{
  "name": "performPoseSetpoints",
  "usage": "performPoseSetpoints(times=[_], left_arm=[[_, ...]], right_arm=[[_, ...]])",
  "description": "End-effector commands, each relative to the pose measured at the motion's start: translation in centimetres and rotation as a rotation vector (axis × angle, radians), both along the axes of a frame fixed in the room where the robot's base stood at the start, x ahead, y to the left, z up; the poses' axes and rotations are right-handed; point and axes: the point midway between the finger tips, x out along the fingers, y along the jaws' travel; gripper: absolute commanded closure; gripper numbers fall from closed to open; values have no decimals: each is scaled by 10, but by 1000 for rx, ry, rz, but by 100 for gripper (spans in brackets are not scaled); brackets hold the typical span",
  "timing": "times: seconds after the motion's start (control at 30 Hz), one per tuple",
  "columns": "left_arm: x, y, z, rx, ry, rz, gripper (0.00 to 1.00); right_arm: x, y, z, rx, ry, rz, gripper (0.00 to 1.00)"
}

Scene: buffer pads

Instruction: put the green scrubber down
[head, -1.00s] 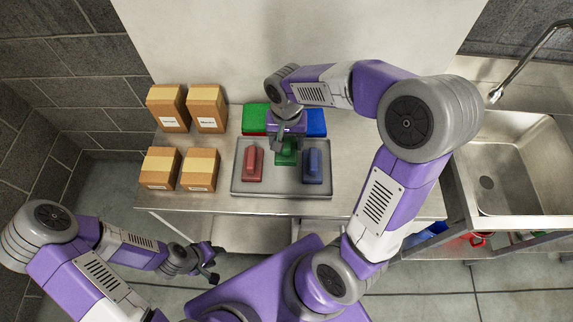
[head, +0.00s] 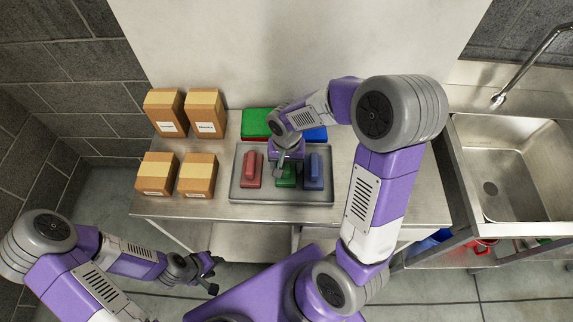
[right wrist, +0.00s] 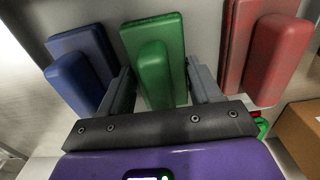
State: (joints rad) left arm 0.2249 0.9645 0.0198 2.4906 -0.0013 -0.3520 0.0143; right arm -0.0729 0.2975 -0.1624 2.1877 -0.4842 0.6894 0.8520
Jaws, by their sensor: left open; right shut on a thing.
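The green scrubber (head: 286,180) is over the middle of the grey tray (head: 282,200), between the red scrubber (head: 252,168) and the blue scrubber (head: 314,170). My right gripper (head: 284,170) is shut on it, its fingers on both sides of the handle. The right wrist view shows the green scrubber (right wrist: 153,62) between the fingers, with the blue one (right wrist: 82,65) left and the red one (right wrist: 268,50) right. I cannot tell whether its base touches the tray. My left gripper (head: 211,280) is open and empty, below the table's front edge.
A green pad (head: 256,122) and a blue pad (head: 316,134) lie behind the tray; my right arm hides the space between. Several cardboard boxes (head: 197,176) stand on the left of the steel table (head: 345,190). A sink (head: 510,170) is at the right.

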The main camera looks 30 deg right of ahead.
Motion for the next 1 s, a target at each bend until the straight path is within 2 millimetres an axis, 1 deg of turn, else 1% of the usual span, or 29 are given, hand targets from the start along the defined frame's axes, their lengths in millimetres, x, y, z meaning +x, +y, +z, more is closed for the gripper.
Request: performPoseSetpoints(times=[0.27, 0.3, 0.43, 0.67, 0.77, 0.87, 1.0], left_arm=[[0, 0, -2, 0, 0, 0, 57], [0, 0, -1, 0, 0, 0, 57], [0, 0, -1, 0, 0, 0, 57], [0, 0, -1, 0, 0, 0, 57], [0, 0, -2, 0, 0, 0, 57], [0, 0, 3, 0, 0, 0, 57], [0, 0, 11, 0, 0, 0, 57]], right_arm=[[0, 0, -2, -1, -1, 0, 61], [0, 0, -1, 0, 0, 0, 32], [0, 0, -1, 0, 0, 0, 12], [0, 0, -1, -1, 1, 0, 11], [0, 0, -4, 0, 1, -1, 11], [1, 0, 9, -2, -3, 0, 11], [-1, -1, 35, 0, -4, 0, 11]])
